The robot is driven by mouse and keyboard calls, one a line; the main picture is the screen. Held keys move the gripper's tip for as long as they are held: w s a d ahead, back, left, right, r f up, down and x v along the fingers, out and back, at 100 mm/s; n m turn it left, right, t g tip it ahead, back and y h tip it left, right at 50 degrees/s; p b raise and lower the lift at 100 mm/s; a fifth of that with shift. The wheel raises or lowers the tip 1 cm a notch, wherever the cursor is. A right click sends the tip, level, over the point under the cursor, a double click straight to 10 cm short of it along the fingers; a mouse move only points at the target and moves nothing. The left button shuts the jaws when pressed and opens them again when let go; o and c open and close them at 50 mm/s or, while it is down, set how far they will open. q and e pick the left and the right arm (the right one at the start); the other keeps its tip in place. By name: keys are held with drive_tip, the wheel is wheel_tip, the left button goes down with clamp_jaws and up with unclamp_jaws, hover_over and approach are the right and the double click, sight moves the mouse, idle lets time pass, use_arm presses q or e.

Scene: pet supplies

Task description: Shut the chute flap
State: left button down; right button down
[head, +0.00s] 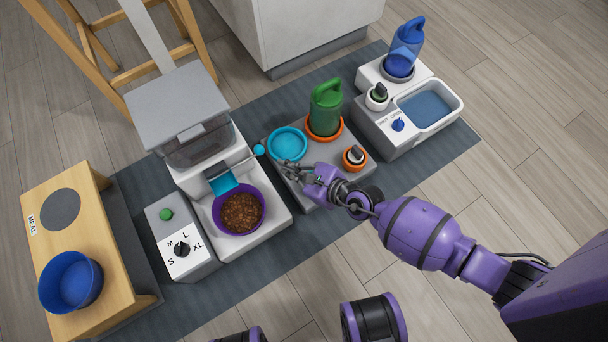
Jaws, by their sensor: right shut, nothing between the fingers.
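The food dispenser (180,104) has a grey lid, a clear hopper and a white body. Its cyan chute flap (224,182) shows below the hopper, at the edge of a purple bowl (240,231) holding brown kibble. A thin lever runs from the flap up to a cyan ball knob (259,150) on the right. I cannot tell for sure how far open the flap stands. My right gripper (286,169) is shut and empty, just right of and below the knob, apart from it. My left gripper is out of view.
A grey control box (188,262) with a green button and size dial stands left of the bowl. A cyan dish (288,144) and green bottle (325,108) stand close behind my right gripper. A wooden stand (93,240) with a blue bowl (70,281) is at left.

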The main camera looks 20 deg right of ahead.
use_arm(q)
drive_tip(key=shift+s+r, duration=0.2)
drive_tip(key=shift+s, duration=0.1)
use_arm(e)
drive_tip(key=shift+w+a+r, duration=0.4)
drive_tip(key=shift+w+a, duration=0.2)
drive_tip(key=shift+a, duration=0.05)
drive_tip(key=shift+w+a+r, duration=0.35)
drive_tip(key=shift+w+a, duration=0.2)
drive_tip(key=shift+a, duration=0.05)
